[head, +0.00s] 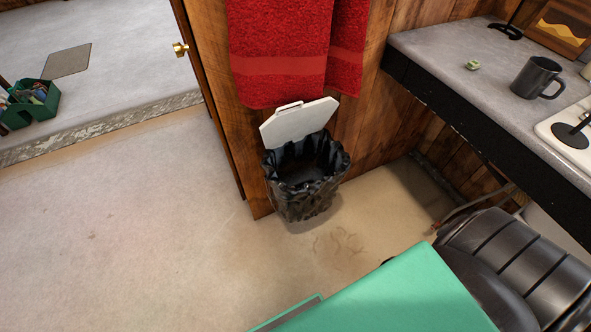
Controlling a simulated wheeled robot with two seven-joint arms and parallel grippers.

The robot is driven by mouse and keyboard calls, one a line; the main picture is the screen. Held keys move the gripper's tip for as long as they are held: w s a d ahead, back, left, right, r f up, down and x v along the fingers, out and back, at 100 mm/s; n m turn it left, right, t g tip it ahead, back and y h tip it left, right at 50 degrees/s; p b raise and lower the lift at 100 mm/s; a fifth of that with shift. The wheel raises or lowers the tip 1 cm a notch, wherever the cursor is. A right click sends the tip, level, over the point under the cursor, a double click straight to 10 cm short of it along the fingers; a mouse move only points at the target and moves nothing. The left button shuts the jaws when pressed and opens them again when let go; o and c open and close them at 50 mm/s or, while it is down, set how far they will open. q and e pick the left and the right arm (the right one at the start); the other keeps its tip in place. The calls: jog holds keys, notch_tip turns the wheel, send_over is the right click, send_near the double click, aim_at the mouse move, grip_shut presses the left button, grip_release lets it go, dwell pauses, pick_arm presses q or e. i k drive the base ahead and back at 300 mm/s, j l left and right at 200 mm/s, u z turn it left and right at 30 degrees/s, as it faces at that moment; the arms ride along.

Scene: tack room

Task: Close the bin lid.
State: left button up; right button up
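A small bin (306,190) stands on the floor against the wood-panelled wall, lined with a black bag whose edge folds over the rim. Its white lid (299,122) is up, tilted back towards the wall behind the bin, with a small tab at its top edge. The bin's mouth is open and its inside is dark; I cannot tell what it holds. Neither of my grippers shows in the head view.
A red towel (292,50) hangs above the bin. A grey counter (470,85) at the right carries a dark mug (537,78). A green caddy (33,104) stands far left beyond the doorway. The floor left of the bin is clear.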

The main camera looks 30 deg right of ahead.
aim_at(287, 126)
jog(key=i+j+z, duration=0.15)
jog(key=j+z, duration=0.25)
jog(key=i+j+z, duration=0.15)
jog(key=j+z, duration=0.2)
